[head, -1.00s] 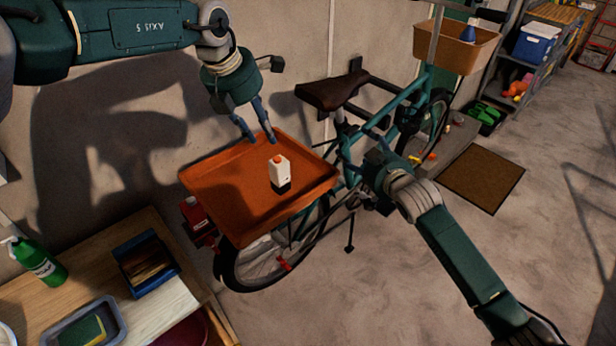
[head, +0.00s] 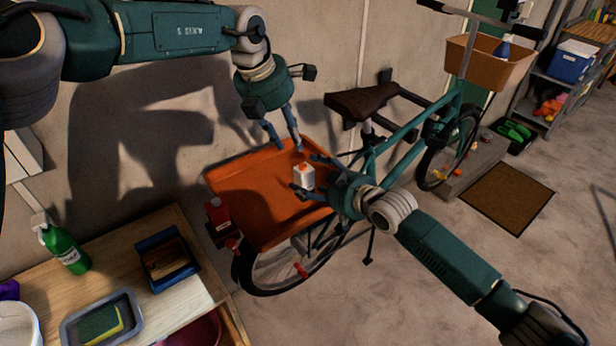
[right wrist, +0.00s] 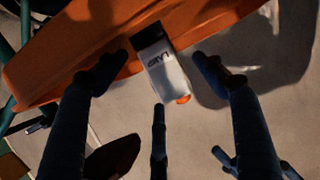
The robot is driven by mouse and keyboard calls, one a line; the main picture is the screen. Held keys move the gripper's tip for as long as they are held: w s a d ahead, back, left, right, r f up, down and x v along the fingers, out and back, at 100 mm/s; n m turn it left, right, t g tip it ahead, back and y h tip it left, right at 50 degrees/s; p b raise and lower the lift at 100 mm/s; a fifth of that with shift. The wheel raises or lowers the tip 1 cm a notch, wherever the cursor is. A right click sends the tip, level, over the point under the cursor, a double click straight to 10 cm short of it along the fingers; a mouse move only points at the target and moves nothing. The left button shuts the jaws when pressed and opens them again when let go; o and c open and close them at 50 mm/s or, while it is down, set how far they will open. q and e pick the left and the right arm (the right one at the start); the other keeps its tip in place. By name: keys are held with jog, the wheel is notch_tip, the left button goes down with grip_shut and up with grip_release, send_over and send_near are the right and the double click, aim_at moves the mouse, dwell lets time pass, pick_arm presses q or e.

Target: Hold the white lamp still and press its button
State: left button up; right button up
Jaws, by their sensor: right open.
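The white lamp (head: 304,178) has an orange button (head: 304,166) on top. It stands upright on the orange tray (head: 240,195) over the bicycle's wheel. My right gripper (head: 308,174) is open with its fingers on either side of the lamp; in the right wrist view the lamp (right wrist: 163,70) shows between the spread fingertips, with gaps at both sides. Its dark base and orange button (right wrist: 183,99) show there too. My left gripper (head: 288,147) is above and behind the lamp, fingers apart, pointing down and empty. Dark fingers low in the right wrist view seem to be its own.
The bicycle's saddle (head: 362,102) and frame stand close to the right of the tray. A workbench at lower left holds a green spray bottle (head: 66,248), a blue box (head: 166,258) and a sponge tray (head: 103,322).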

jog(key=shift+x, duration=1.45)
jog(key=c, duration=1.2)
pick_arm(q)
grip_shut()
pick_arm(e)
jog(key=shift+c, duration=0.8)
pick_arm(q)
jog(key=shift+d, duration=0.1)
